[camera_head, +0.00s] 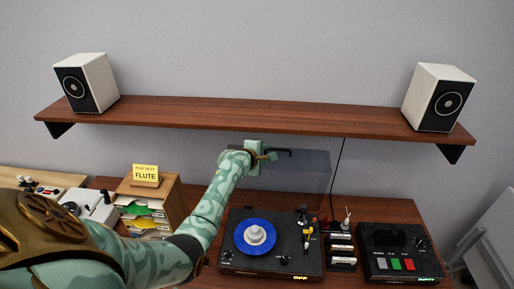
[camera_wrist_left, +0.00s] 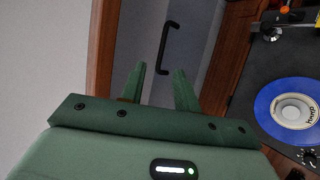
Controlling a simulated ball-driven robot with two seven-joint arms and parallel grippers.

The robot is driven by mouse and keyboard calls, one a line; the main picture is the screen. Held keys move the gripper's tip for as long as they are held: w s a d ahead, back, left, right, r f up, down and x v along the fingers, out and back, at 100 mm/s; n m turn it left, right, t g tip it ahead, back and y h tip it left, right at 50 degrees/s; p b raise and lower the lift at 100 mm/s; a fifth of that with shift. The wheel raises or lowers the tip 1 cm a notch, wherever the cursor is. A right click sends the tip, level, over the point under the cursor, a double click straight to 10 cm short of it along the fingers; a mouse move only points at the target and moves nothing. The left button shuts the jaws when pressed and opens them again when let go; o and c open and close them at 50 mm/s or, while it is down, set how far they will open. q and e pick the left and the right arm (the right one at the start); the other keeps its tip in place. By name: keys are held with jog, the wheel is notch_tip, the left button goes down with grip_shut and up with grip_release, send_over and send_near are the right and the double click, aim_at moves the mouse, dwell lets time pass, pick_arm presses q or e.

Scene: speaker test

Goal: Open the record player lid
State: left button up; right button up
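The record player (camera_head: 235,268) is a black deck on the wooden desk with a blue record (camera_head: 255,236); part of it also shows in the left wrist view (camera_wrist_left: 245,108). Its tinted see-through lid (camera_head: 308,172) stands raised at the back of the deck. A black bar handle (camera_wrist_left: 167,48) is on the lid. My left gripper (camera_head: 268,155) is at the lid's upper left, close to the handle. My right gripper is not in view.
A wooden shelf (camera_head: 250,113) with a white speaker at each end (camera_head: 88,82) (camera_head: 438,97) runs above the desk. Right of the deck are a small rack (camera_head: 341,246) and a black button box (camera_head: 400,252). A record crate (camera_head: 163,200) with a yellow sign stands left of my arm.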

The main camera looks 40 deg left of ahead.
pick_arm(q)
jog(key=v, duration=0.5)
jog(key=shift+s+r, duration=0.15)
jog(key=shift+s, duration=0.05)
